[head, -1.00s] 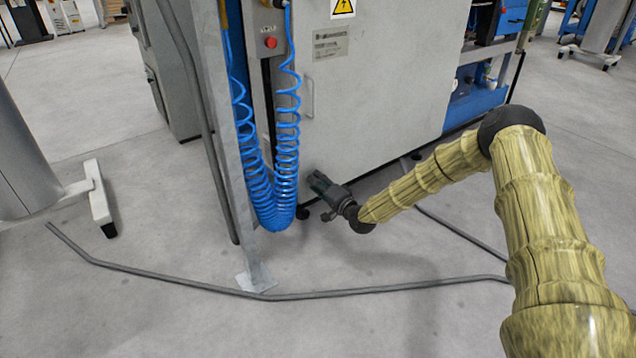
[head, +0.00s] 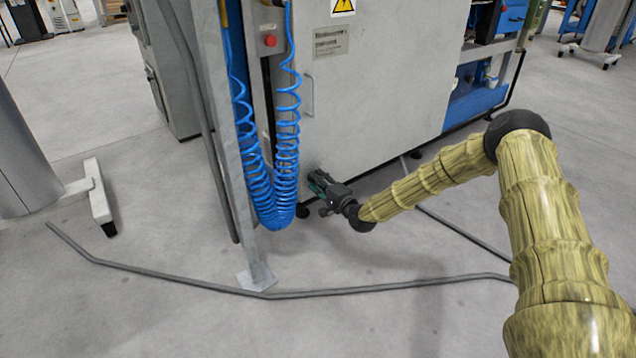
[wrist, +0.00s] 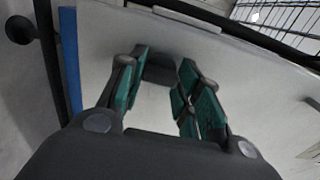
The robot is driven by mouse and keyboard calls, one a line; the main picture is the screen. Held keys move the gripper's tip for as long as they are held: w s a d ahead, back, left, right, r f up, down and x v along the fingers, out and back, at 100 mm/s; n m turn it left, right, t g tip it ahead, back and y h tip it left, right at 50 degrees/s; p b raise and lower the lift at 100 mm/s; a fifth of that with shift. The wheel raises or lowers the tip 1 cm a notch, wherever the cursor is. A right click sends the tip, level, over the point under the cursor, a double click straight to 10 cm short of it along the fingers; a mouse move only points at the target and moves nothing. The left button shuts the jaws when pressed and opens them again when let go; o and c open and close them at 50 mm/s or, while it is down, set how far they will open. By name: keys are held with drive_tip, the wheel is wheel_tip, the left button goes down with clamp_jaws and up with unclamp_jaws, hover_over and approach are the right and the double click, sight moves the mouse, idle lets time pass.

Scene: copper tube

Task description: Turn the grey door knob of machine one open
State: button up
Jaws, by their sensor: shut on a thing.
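The machine (head: 400,85) is a large light-grey cabinet, and its grey door face fills the middle of the head view. My gripper (head: 316,184) is low at the door's lower left corner. In the wrist view my gripper (wrist: 160,82) has its green-padded fingers on both sides of the dark grey knob (wrist: 160,67), which sits against the pale door (wrist: 240,62). The gripper is shut on this knob. In the head view the gripper hides the knob.
Coiled blue hoses (head: 272,185) hang just left of my gripper, beside a grey post (head: 228,150). A slim door handle (head: 309,97) and a red button (head: 270,41) are above. A grey conduit (head: 350,292) crosses the floor. The floor in front is otherwise open.

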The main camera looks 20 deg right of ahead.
drive_tip(key=shift+d, duration=0.15)
drive_tip(key=o, duration=1)
drive_tip(key=v, duration=1.2)
